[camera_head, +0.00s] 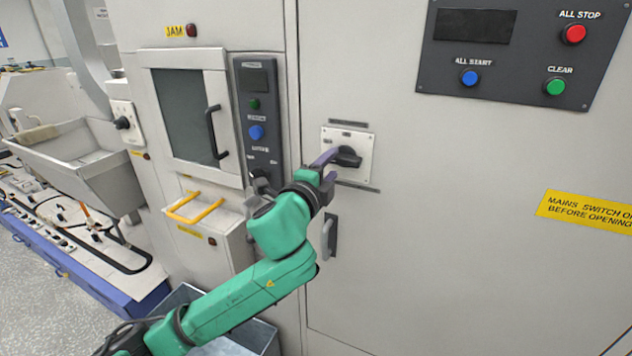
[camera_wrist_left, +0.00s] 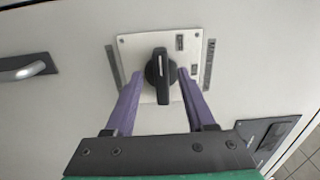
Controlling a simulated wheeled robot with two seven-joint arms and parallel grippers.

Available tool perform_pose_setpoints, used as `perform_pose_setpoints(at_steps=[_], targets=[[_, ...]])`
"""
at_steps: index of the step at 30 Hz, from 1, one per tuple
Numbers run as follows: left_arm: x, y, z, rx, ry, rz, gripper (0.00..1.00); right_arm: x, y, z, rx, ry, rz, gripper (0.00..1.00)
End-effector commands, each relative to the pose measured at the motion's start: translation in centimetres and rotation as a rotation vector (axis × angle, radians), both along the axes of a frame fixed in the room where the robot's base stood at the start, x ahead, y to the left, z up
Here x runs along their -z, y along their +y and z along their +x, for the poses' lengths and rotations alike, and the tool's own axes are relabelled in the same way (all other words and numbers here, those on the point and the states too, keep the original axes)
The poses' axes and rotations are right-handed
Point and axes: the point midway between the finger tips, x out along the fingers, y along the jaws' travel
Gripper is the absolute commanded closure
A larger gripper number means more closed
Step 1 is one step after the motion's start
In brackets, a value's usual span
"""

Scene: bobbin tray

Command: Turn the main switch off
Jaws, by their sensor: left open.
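The main switch is a black rotary handle (camera_head: 347,157) on a pale square plate (camera_head: 361,140) on the grey cabinet door. In the left wrist view the switch handle (camera_wrist_left: 160,75) stands lengthwise between the fingers, on its plate (camera_wrist_left: 134,45). My left gripper (camera_head: 329,162) is at the switch, with purple fingers; in the wrist view the open gripper (camera_wrist_left: 156,88) has one finger on each side of the handle. A gap shows on the left side; on the right the finger is close, and I cannot tell if it touches. My right gripper is not in view.
A vertical door handle (camera_head: 329,238) sits below the switch. To the left are a control strip (camera_head: 257,110) with buttons and a windowed door with a black handle (camera_head: 213,132). A panel (camera_head: 512,50) with ALL STOP, ALL START and CLEAR buttons is upper right.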

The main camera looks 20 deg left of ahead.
Motion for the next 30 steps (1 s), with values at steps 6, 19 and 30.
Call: perform_pose_setpoints(at_steps=[6,19,30], targets=[[0.3,0.3,-6.3,0.003,0.003,0.003,0.45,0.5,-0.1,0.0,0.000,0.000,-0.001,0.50],[-0.8,0.9,-11.5,-0.008,0.002,-0.008,0.45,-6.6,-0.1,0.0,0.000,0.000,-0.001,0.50],[0.0,0.7,-12.2,0.001,0.000,-0.001,0.45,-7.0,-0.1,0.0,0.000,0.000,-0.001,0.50]])
